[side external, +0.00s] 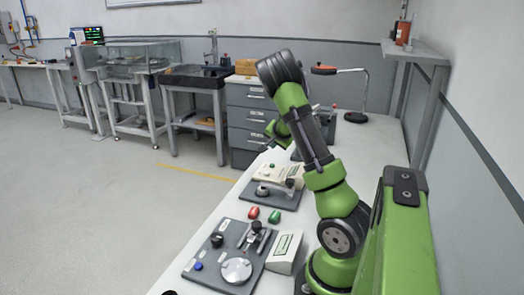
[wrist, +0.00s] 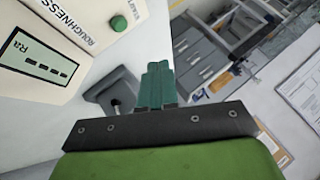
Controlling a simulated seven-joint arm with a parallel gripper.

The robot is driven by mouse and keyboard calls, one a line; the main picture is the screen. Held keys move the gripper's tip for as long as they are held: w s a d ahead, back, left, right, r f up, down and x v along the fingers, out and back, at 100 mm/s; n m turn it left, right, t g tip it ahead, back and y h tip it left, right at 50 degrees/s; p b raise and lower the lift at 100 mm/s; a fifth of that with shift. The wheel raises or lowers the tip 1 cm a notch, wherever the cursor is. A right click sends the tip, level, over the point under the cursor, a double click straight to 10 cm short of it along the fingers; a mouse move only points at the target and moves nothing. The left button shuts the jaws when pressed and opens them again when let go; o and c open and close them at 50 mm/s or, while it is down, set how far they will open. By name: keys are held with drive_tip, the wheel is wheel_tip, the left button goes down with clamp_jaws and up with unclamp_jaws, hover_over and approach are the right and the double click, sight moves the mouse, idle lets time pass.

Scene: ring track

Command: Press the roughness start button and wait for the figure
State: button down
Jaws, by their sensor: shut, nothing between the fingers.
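The roughness unit (wrist: 50,50) is a cream box at the upper left of the wrist view, lettered ROUGHNESS. Its small display (wrist: 38,62) is marked Ra and shows only dashes, no figure. The round green start button (wrist: 118,23) sits near the box's right edge, beside the START lettering. My gripper (wrist: 158,66) has its teal fingers shut together and empty. In the picture the fingertips are to the lower right of the button, apart from it.
A dark grey block (wrist: 112,98) lies beside the fingers. In the side view, a grey fixture plate (side external: 208,262) with a metal disc is at the bench's near end. Drawers (side external: 250,120) stand beyond.

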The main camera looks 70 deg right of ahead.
sight(273, 166)
drive_tip(key=shift+f, duration=2.5)
drive_tip(key=shift+f, duration=0.15)
drive_tip(key=shift+f, duration=0.3)
drive_tip(key=shift+f, duration=0.5)
idle(0.6)
drive_tip(key=shift+r, duration=0.95)
wheel_tip(273, 166, up, 5)
idle(0.6)
